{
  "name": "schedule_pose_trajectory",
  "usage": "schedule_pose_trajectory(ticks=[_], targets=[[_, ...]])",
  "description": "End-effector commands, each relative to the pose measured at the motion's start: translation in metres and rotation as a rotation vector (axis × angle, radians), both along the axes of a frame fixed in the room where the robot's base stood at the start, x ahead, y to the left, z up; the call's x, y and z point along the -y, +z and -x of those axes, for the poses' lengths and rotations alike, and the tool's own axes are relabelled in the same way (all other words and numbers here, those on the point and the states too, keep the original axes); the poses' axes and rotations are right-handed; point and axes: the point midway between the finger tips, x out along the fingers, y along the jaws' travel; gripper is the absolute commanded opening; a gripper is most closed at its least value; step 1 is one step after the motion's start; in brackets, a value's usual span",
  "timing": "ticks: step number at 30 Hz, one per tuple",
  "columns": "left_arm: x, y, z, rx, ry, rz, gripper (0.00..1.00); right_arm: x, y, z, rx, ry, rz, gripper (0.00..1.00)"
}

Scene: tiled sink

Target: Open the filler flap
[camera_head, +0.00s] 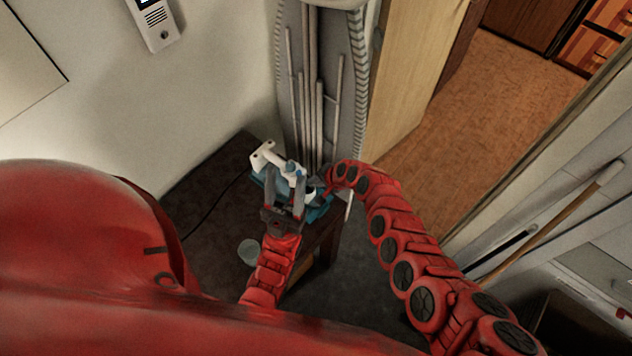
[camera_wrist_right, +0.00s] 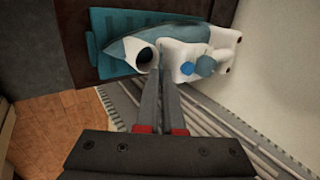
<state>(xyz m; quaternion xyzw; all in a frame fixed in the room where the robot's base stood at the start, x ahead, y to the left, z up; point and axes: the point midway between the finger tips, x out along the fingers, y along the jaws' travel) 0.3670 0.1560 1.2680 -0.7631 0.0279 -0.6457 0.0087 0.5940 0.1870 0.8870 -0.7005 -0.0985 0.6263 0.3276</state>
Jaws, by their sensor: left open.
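A steam iron with a white handle (camera_head: 270,156) and a blue-grey body stands on a teal stand on a small dark table. I cannot tell which part is the filler flap. My left gripper (camera_head: 298,180) is open, its fingers over the iron. My right gripper (camera_wrist_right: 160,72) has its fingers together, tips close to the white part by the opening; contact is unclear.
A clear cup (camera_head: 249,252) stands on the dark table (camera_head: 205,215) left of my left arm. A wooden door (camera_head: 410,70) opens onto an orange floor.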

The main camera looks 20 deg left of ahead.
Motion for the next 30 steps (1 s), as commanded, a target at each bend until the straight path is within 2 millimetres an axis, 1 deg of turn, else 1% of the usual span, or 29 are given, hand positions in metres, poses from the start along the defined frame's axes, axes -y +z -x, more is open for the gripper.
schedule_pose_trajectory(ticks=[17, 26, 30], targets=[[0.000, -0.013, 0.000, 0.000, 0.000, 0.000, 0.50, -0.009, 0.003, -0.001, -0.033, 0.005, 0.097, 0.00], [0.000, -0.026, 0.000, 0.000, 0.000, 0.000, 0.50, -0.013, 0.006, -0.003, -0.049, 0.004, 0.147, 0.00], [0.000, -0.035, 0.000, 0.000, 0.000, 0.000, 0.50, -0.015, 0.004, -0.003, -0.063, 0.004, 0.175, 0.00]])
